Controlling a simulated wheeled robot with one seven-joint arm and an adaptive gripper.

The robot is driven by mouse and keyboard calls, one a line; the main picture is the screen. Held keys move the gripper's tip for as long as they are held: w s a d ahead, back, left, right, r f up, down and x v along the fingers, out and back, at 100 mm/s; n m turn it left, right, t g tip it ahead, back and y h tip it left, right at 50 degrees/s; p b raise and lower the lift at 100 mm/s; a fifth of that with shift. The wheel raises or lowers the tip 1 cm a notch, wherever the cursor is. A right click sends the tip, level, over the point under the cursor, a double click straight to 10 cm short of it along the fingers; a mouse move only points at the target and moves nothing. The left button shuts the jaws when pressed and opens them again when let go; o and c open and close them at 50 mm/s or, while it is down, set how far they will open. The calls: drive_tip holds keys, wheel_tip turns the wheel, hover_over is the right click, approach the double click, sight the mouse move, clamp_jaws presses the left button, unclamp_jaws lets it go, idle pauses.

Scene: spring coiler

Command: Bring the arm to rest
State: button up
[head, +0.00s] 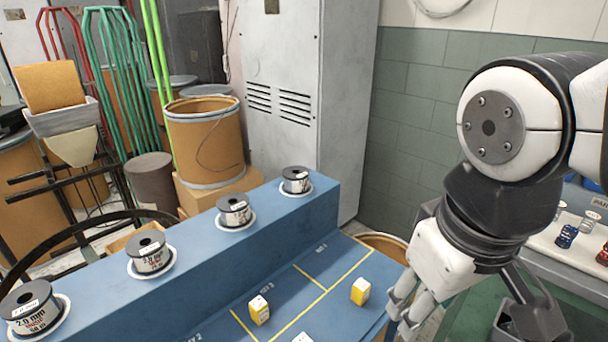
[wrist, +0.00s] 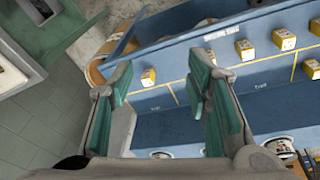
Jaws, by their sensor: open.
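My gripper (wrist: 160,95) is open and empty in the wrist view, its two green-padded fingers spread apart. In the head view my arm comes in from the right, and my gripper (head: 455,315) hangs pointing down, partly cut off by the bottom edge. It is to the right of the blue bench (head: 225,255) and apart from the yellow boxes. One yellow and white box (head: 361,291) stands nearest to it on the bench's lower level. Another such box (head: 259,310) stands farther left.
Several wire spools, among them one at the far end (head: 296,180), stand on white discs along the raised ledge. A cardboard drum (head: 205,145) and a grey cabinet (head: 295,90) stand behind. At right, a pale tray (head: 570,245) holds small coil springs.

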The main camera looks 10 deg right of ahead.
drive_tip(key=shift+s+f+m+t+y, duration=0.15)
drive_tip(key=shift+s+m+t+y, duration=0.2)
drive_tip(key=shift+s+m, duration=0.75)
wheel_tip(320, 180, up, 7)
drive_tip(key=t+p, duration=0.1)
drive_tip(key=p, duration=0.4)
drive_tip(key=shift+d+p, duration=0.15)
drive_tip(key=shift+p, duration=0.25)
